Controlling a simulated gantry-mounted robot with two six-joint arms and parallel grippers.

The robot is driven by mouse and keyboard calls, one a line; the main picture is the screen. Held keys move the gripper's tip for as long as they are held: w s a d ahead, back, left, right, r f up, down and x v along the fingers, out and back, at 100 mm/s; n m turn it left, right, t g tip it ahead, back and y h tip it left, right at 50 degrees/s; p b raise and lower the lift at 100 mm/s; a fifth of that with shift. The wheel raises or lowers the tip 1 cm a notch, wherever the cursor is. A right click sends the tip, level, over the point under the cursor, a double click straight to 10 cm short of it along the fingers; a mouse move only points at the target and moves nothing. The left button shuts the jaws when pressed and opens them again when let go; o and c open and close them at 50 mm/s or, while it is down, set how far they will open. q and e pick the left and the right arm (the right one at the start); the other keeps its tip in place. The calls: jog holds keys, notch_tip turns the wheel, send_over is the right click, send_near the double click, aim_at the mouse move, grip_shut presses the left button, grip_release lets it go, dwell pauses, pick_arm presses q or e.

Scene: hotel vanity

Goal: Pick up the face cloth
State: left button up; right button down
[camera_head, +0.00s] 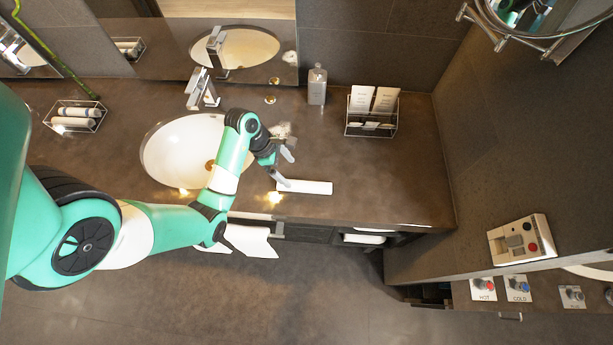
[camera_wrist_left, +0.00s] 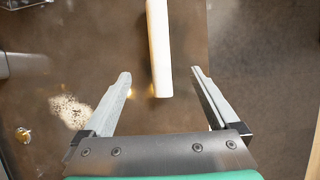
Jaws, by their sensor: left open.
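A long, narrow white item that looks like the folded face cloth (camera_head: 308,187) lies flat on the dark counter, right of the sink and near the front edge. In the left wrist view the white cloth (camera_wrist_left: 158,45) runs lengthwise away from me, with its near end between and just past the fingertips. My left gripper (camera_head: 284,167) is open and empty, at the left end of the cloth. The fingers stand either side of its line with a gap to each; I see no contact. My right gripper is not in view.
The sink (camera_head: 180,150) lies left of the gripper, with a faucet (camera_head: 203,90) behind. A pale speckled item (camera_head: 281,129) sits close behind the gripper. A bottle (camera_head: 317,86) and a wire rack (camera_head: 371,131) stand at the back. Counter right of the cloth is clear.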

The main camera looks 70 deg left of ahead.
aim_at(302, 183)
pick_arm(q)
jog(key=b+x, duration=0.1)
jog(key=x, duration=0.4)
jog(key=shift+d+f, duration=0.1)
jog(key=shift+f, duration=0.15)
jog(key=b+x, duration=0.2)
jog(key=x, duration=0.3)
jog(key=shift+w+d, duration=0.1)
jog(key=c, duration=1.4)
jog(key=shift+r, duration=0.45)
jog(key=shift+c, duration=0.2)
notch_tip(302, 183, up, 3)
jog(key=shift+w+f+p, duration=0.1)
jog(key=shift+f+p, duration=0.05)
jog(key=shift+p, duration=0.6)
jog(key=s+d+r+p, duration=0.1)
jog(key=s+r+p, duration=0.5)
jog(key=s, duration=0.8)
notch_tip(302, 183, up, 3)
jog(key=shift+d+r, duration=0.2)
